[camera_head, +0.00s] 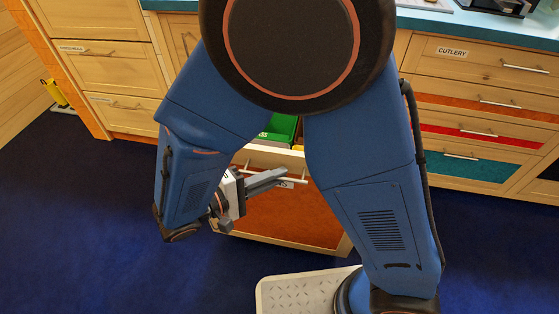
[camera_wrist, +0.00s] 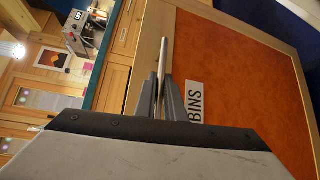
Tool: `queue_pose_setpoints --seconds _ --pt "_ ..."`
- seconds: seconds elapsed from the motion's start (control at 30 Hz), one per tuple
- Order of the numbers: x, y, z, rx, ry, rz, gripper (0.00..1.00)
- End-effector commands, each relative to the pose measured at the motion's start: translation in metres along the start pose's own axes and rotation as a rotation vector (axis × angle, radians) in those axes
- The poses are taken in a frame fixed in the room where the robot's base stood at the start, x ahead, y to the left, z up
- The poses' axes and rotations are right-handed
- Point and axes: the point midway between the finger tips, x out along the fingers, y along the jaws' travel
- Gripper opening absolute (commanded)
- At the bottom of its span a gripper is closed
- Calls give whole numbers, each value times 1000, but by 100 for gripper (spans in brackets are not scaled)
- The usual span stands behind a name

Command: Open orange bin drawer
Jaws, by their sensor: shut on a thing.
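The orange bin drawer (camera_head: 300,219) has an orange front panel in a pale wooden frame. It stands pulled out from the cabinet row, and a green bin (camera_head: 280,127) shows inside it behind the front. In the wrist view the orange front (camera_wrist: 240,75) carries a white "BINS" label (camera_wrist: 194,101) and a metal bar handle (camera_wrist: 166,52). My gripper (camera_head: 284,174) is at the top of the drawer front, its fingers closed around the handle; in the wrist view the fingers (camera_wrist: 160,88) are on either side of the bar. My arm hides part of the drawer.
A cutlery cabinet (camera_head: 479,67) with orange, red and teal drawer fronts stands at the right. Closed wooden drawers (camera_head: 110,65) stand at the left, with a yellow object (camera_head: 56,93) near the wall. The dark blue floor (camera_head: 90,220) is clear at the left.

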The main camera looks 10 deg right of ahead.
Motion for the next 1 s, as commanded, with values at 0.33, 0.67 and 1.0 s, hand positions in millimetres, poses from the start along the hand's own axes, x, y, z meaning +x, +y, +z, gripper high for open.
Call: queue_pose_setpoints --seconds 0.33,0.67,1.0 --pt "-16 -5 15 0 0 -2 0" --pt "-16 -6 16 -1 -1 -4 0" --pt "-16 -5 15 0 0 -2 28"
